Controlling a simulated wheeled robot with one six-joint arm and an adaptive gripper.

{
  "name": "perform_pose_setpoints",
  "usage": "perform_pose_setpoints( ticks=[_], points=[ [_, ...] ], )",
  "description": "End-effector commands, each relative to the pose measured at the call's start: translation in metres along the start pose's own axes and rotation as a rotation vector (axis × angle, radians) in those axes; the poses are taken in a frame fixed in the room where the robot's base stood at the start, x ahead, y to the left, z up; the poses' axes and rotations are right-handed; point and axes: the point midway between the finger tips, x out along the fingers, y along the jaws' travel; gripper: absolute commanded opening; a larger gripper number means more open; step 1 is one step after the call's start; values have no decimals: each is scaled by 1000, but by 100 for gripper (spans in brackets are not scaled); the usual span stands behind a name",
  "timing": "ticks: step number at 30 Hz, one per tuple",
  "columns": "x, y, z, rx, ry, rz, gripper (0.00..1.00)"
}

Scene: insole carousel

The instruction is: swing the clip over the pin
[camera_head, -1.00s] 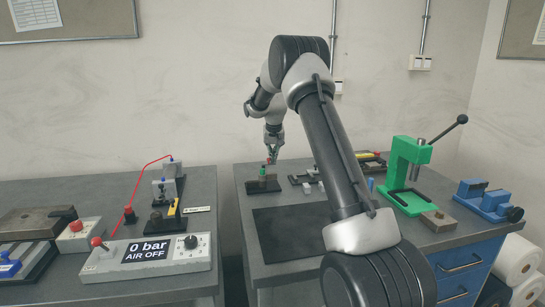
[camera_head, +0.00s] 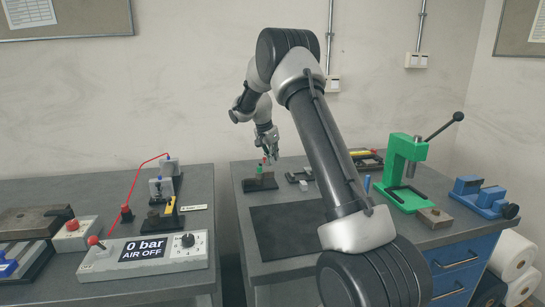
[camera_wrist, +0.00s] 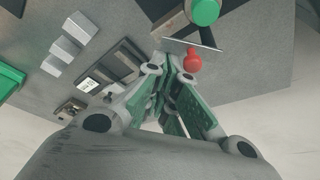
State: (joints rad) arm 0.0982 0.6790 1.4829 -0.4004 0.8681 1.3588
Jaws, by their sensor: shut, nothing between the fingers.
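A small dark fixture (camera_head: 260,184) stands near the back left of the right-hand bench. It carries a green part (camera_head: 259,170) and a red-tipped part above it. In the wrist view the red ball knob (camera_wrist: 193,62), a thin pale metal strip (camera_wrist: 190,44) and a green round cap (camera_wrist: 205,12) lie just ahead of the fingers. I cannot tell for certain which part is the clip and which the pin. My gripper (camera_wrist: 174,62) is shut and empty, its tips close beside the red knob; contact is unclear. It also shows in the head view (camera_head: 271,156), just by the fixture.
A green lever press (camera_head: 406,175) and a blue vise (camera_head: 482,194) stand at the right. A dark mat (camera_head: 285,231) lies in front of the fixture. Small pale blocks (camera_wrist: 62,50) lie beside it. The left bench holds an air control box (camera_head: 145,255) reading 0 bar.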

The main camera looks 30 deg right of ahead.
Motion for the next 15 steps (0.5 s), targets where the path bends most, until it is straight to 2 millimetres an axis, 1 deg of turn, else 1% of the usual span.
perform_pose_setpoints(
  ticks=[15],
  points=[
    [-7, 8, 22, 454, -1, 158, 0]
  ],
)
